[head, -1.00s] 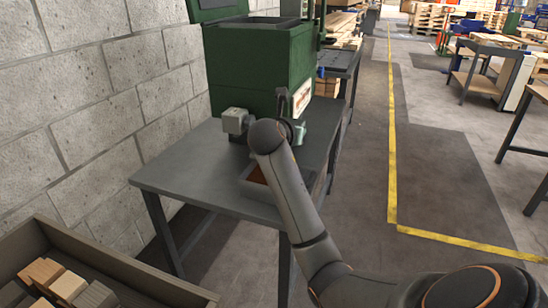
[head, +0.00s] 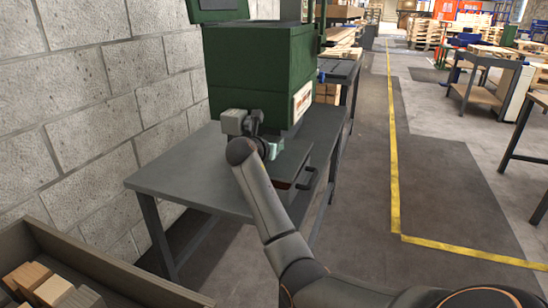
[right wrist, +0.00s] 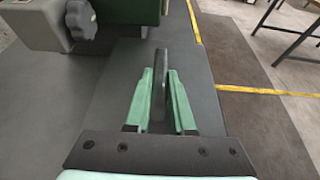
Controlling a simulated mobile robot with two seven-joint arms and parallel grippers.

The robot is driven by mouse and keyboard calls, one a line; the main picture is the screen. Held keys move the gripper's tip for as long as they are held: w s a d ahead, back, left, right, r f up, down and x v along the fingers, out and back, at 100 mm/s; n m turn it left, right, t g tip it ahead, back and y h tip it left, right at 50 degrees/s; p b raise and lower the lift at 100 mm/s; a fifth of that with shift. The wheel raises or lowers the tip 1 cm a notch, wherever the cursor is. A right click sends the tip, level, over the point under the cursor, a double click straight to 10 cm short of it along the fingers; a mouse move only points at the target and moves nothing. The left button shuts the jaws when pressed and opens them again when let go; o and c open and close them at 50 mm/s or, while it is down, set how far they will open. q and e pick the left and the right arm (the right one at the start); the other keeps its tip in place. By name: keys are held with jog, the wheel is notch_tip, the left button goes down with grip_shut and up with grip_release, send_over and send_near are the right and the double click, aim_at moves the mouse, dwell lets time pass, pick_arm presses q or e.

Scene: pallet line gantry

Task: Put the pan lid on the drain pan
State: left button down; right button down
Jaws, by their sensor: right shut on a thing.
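The pan lid (head: 294,158) is a dark flat plate above the drain pan at the right side of the grey table. My right gripper (head: 274,148) is above it; in the right wrist view the gripper (right wrist: 160,98) has its green fingers shut on the lid's upright dark handle (right wrist: 161,70). The lid's plate (right wrist: 195,75) spreads below the fingers. The drain pan (head: 281,185) shows only as a reddish-brown strip under the lid's near edge; the rest is hidden. I cannot tell whether lid and pan touch. My left gripper is out of view.
The grey table (head: 185,180) has clear room at left. A green machine (head: 255,75) with a grey knobbed block (head: 234,121) stands close behind the gripper. A tray (head: 110,270) of wood blocks is at lower left. A block wall runs along the left.

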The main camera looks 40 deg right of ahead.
jog(key=shift+f, duration=0.85)
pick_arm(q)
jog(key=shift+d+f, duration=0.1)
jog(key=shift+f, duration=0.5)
pick_arm(e)
jog(key=shift+r, duration=0.1)
jog(key=shift+f+p, duration=0.55)
jog(key=shift+p, duration=0.1)
jog(key=c, duration=0.8)
grip_release()
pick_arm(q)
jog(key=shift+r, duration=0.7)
pick_arm(e)
jog(key=shift+o, duration=0.2)
